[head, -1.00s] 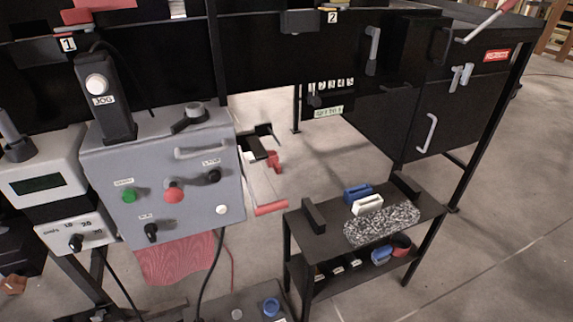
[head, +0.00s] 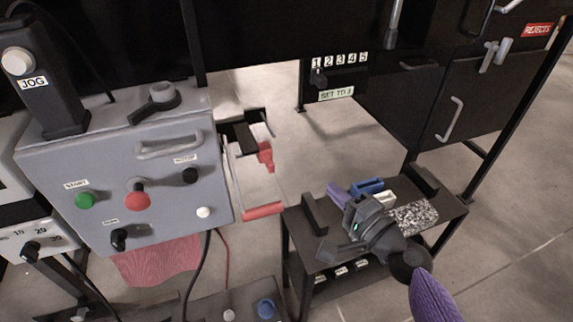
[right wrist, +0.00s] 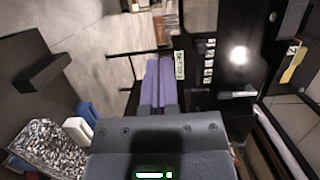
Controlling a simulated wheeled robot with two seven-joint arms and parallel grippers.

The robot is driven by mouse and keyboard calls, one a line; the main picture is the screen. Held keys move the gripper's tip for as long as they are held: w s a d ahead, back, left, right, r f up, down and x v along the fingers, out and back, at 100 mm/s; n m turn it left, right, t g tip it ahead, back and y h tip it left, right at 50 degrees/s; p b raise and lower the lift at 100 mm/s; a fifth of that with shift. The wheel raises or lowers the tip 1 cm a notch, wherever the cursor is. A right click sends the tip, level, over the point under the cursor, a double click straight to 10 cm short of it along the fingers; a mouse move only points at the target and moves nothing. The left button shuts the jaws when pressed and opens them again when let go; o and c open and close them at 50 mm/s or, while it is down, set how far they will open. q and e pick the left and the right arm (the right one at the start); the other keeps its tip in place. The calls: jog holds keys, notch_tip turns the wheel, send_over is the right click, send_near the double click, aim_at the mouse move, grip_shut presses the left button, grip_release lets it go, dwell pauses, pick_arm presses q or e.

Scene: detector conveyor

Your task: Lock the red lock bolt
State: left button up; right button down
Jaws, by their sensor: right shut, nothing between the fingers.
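A small red piece (head: 265,156), which may be the red lock bolt, sits on a black and grey bracket (head: 240,138) at the right side of the grey control box. Below it is a red-ended bar (head: 262,210). I cannot tell for certain which red part is the bolt. My right gripper (head: 335,190) is over the small black shelf, to the right of these red parts and apart from them. Its purple fingers are shut and empty; they also show in the right wrist view (right wrist: 158,65). My left gripper is not in view.
The grey control box (head: 180,225) has a red button (head: 137,200) and several knobs. The black shelf (head: 319,232) holds blue and white blocks and a speckled pad (head: 412,217). A numbered selector (head: 338,78) hangs behind. Floor shows between box and cabinet.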

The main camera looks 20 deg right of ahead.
aim_at(269, 171)
jog(key=x, duration=1)
jog(key=a+p, duration=0.1)
jog(key=a, duration=0.6)
jog(key=shift+s+a+f, duration=0.1)
jog(key=shift+s, duration=0.05)
